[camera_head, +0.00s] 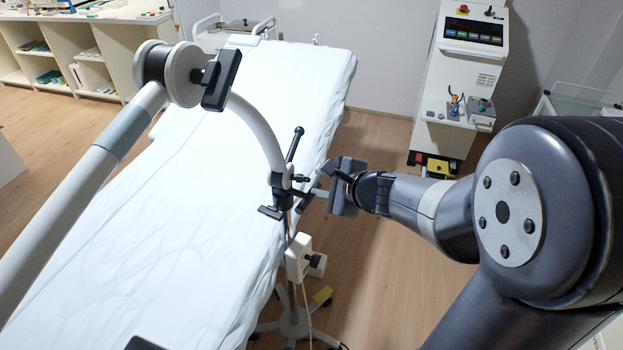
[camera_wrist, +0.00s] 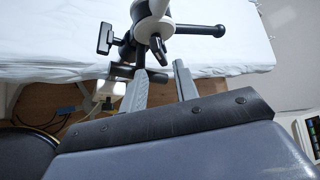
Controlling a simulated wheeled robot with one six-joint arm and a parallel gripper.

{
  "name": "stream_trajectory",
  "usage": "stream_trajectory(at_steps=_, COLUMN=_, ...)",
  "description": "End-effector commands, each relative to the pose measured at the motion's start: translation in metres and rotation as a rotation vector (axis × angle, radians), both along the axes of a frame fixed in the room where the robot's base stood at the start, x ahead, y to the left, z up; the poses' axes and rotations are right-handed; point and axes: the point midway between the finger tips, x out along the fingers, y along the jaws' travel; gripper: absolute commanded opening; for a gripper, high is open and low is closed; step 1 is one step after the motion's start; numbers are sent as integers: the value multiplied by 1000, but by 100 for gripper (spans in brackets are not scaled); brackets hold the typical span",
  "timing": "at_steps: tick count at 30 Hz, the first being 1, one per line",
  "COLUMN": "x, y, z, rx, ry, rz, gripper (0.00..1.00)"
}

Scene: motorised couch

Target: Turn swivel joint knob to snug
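A white curved arm (camera_head: 258,132) ends in a black swivel joint (camera_head: 281,183) at the couch's right edge. A small dark knob (camera_head: 301,179) sticks out of the joint towards my gripper. It also shows in the wrist view (camera_wrist: 157,45), just beyond the fingertips. The joint also carries a long black lever (camera_head: 295,145) and a black T-handle (camera_head: 270,213), which shows at left in the wrist view (camera_wrist: 104,38). My gripper (camera_head: 312,189) is open, with a gap between its fingers (camera_wrist: 163,76).
The white-covered couch (camera_head: 180,200) lies beside the joint. A larger joint with a black knob (camera_head: 222,80) sits higher on the arm. A white clamp (camera_head: 303,257) and wheeled stand are below. A console cart (camera_head: 460,80) stands at the back right. Floor right of the couch is partly free.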

Motion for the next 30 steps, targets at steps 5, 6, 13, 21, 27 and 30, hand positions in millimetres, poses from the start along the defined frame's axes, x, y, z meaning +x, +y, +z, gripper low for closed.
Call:
stream_trajectory(at_steps=5, x=-16, y=-13, z=13, rx=1, ry=-2, rz=-3, gripper=29)
stream_trajectory(at_steps=6, x=-19, y=-15, z=15, rx=0, ry=-1, rz=-2, gripper=29)
stream_trajectory(at_steps=13, x=-25, y=-19, z=17, rx=0, ry=1, rz=0, gripper=29)
stream_trajectory(at_steps=21, x=-24, y=-18, z=17, rx=0, ry=1, rz=0, gripper=29)
stream_trajectory(at_steps=27, x=-16, y=-11, z=10, rx=0, ry=2, rz=2, gripper=29)
stream_trajectory(at_steps=30, x=-6, y=-3, z=2, rx=2, ry=3, rz=4, gripper=29)
